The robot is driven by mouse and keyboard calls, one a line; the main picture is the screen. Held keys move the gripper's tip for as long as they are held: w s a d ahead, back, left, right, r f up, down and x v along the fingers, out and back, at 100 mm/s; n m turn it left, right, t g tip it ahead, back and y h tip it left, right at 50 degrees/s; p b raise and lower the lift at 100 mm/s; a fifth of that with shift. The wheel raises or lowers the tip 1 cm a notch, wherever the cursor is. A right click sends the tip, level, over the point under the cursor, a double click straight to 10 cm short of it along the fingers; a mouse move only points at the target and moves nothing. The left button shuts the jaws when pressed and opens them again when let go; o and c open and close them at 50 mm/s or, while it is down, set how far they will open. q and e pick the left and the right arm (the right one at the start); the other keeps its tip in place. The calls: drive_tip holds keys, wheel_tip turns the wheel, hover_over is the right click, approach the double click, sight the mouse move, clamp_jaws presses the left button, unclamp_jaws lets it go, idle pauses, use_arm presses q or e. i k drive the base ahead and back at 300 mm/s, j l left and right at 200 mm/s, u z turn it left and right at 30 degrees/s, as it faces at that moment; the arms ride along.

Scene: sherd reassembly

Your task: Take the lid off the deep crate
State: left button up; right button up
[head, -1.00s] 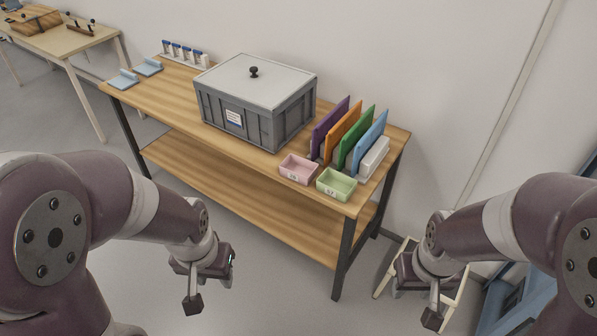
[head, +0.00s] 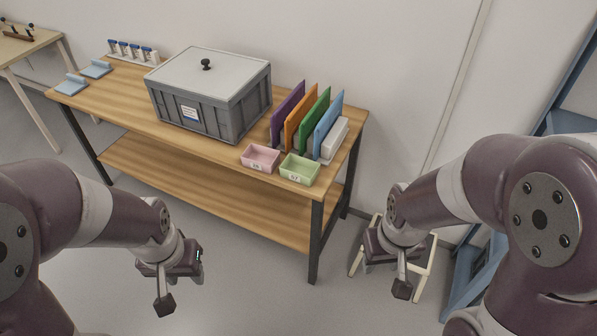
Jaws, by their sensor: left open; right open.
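The deep crate (head: 203,113) is a grey box standing on the wooden table (head: 128,123). Its light grey lid (head: 222,75) lies on top, with a black knob (head: 207,64) near the middle. My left gripper (head: 183,281) is open and empty, low in front of the table, well apart from the crate. My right gripper (head: 386,275) is open and empty, beyond the table's right end and in front of a small pale stool. Neither gripper touches the crate or the lid.
Right of the crate are upright coloured panels (head: 307,118), a white box (head: 334,140), a pink tray (head: 259,157) and a green tray (head: 299,168). Light blue pieces (head: 71,84) and a rack of tubes (head: 133,52) are at the left. Floor in front is clear.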

sight(220, 75)
drive_tip(key=i+j+z, duration=0.1)
drive_tip(key=i+j, duration=0.75)
drive_tip(key=i, duration=0.15)
